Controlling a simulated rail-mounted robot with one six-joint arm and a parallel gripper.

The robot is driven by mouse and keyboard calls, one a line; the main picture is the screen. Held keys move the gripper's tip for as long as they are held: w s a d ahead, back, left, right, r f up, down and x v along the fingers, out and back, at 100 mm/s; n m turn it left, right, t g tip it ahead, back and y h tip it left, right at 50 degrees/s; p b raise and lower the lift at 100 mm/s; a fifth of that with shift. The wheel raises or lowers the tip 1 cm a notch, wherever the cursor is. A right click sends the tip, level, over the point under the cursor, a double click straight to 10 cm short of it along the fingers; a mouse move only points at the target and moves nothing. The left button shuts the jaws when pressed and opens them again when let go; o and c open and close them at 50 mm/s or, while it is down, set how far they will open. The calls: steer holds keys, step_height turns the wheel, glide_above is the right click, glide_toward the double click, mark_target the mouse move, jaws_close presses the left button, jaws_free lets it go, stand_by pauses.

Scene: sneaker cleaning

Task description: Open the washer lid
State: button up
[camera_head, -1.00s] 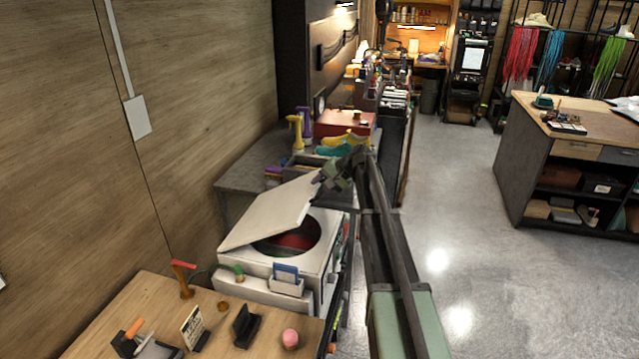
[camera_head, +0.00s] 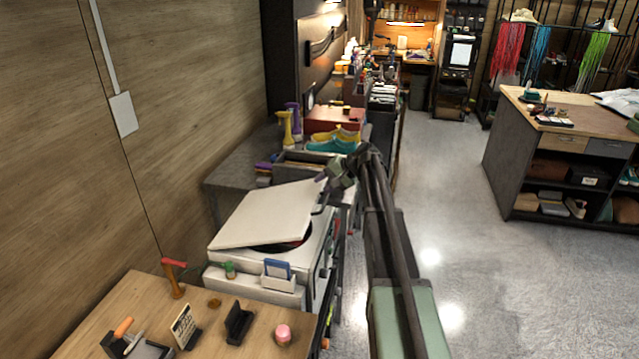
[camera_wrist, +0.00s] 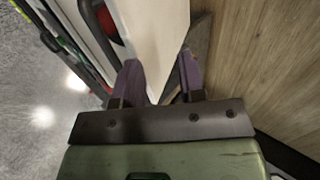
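The white washer (camera_head: 262,259) stands left of my arm. Its flat white lid (camera_head: 268,214) is tilted partly up, and only a sliver of the dark opening with some red (camera_head: 295,243) shows under its near right edge. My gripper (camera_head: 328,178) is at the lid's far right corner. In the wrist view, the two purple fingers of my gripper (camera_wrist: 159,64) stand wide apart, with the pale lid (camera_wrist: 155,30) seen between and beyond them. Whether a finger touches the lid cannot be told. Part of the red interior (camera_wrist: 106,22) shows at upper left.
A wooden table (camera_head: 115,310) with small tools stands in front of the washer. A grey counter (camera_head: 232,172) with spray bottles (camera_head: 286,128) and yellow and teal sneakers (camera_head: 335,140) lies behind it. The wall closes the left side; the floor (camera_head: 450,230) at right is free.

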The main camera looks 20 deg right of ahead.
steer(key=p+v, duration=0.5)
steer(key=v, duration=0.4)
steer(key=shift+s+d+f, duration=0.1)
steer(key=shift+s+f, duration=0.1)
stand_by(0.5)
